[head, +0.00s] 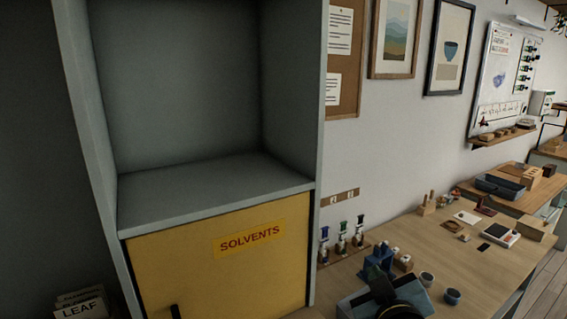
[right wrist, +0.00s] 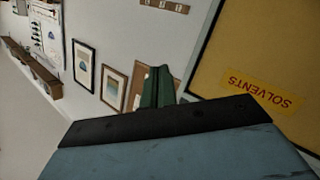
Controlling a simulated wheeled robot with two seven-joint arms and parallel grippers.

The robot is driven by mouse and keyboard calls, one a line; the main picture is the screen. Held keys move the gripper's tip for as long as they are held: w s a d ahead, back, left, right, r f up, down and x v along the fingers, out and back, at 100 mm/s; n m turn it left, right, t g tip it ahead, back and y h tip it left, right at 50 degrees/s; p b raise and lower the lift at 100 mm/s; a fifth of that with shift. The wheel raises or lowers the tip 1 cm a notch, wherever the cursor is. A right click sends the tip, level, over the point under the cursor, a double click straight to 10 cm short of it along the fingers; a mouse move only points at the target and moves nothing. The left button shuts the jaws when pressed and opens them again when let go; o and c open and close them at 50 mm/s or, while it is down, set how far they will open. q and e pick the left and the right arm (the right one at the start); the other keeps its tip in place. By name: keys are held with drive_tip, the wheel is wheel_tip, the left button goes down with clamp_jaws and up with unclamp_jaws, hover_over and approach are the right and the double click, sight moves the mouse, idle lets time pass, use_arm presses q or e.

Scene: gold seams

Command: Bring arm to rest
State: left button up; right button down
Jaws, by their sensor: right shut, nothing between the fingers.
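My right gripper (head: 378,273) shows at the bottom of the head view, right of the yellow cabinet door, in front of the wooden bench. Its dark green fingers are together, with nothing between them. In the right wrist view the shut fingers (right wrist: 157,88) stick out past the dark edge of the gripper body, with the wall behind them. The yellow door shows at the upper right there. My left gripper is in neither view.
A grey cabinet with an empty open shelf (head: 210,190) stands at left, above the yellow SOLVENTS door (head: 215,265). The bench's front right area is bare.

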drive_tip(key=s+d+f+m+g+y, duration=0.1)
drive_tip(key=s+d+f+m+g, duration=0.15)
drive_tip(key=s+f+g, duration=0.7)
drive_tip(key=s+d+f+m+g, duration=0.1)
drive_tip(key=s+d+f+g, duration=0.2)
drive_tip(key=s+f, duration=1.25)
drive_tip(key=s+f+b, duration=0.3)
drive_tip(key=f+b, duration=0.1)
drive_tip(key=f, duration=2)
drive_tip(key=s+d+f+g+b, duration=0.2)
drive_tip(key=s+f+b, duration=0.2)
drive_tip(key=s+f, duration=1.3)
wheel_tip(320, 180, down, 4)
drive_tip(key=shift+d+r+n, duration=0.15)
drive_tip(key=shift+d+n, duration=0.1)
drive_tip(key=shift+n, duration=0.1)
